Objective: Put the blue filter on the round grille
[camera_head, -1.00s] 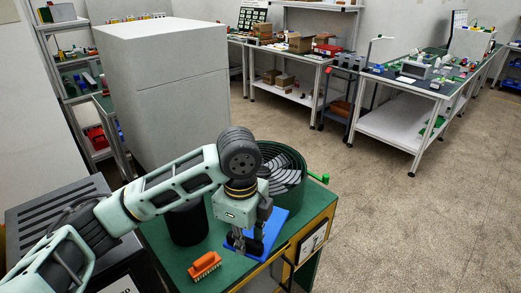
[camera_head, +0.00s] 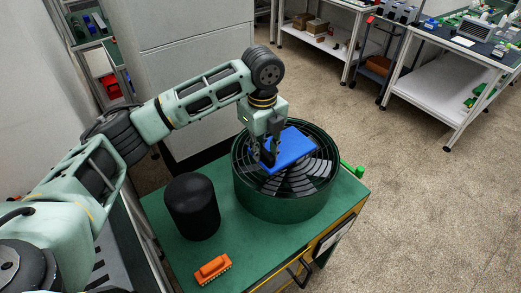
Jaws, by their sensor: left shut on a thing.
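The blue filter (camera_head: 291,150) is a flat blue panel. My left gripper (camera_head: 266,158) is shut on its left edge. The filter is over the round grille (camera_head: 294,183), a dark ring with curved slats on top of a green drum on the green table. The filter covers the middle and back of the grille, inside the ring's outline in the head view. Whether it touches the slats or hangs just above them I cannot tell. My right gripper does not show.
A black cylinder (camera_head: 192,207) stands left of the drum. An orange brush (camera_head: 213,269) lies near the front of the green table (camera_head: 236,250). A green handle-like part (camera_head: 353,170) is right of the drum. A grey cabinet (camera_head: 190,75) stands behind.

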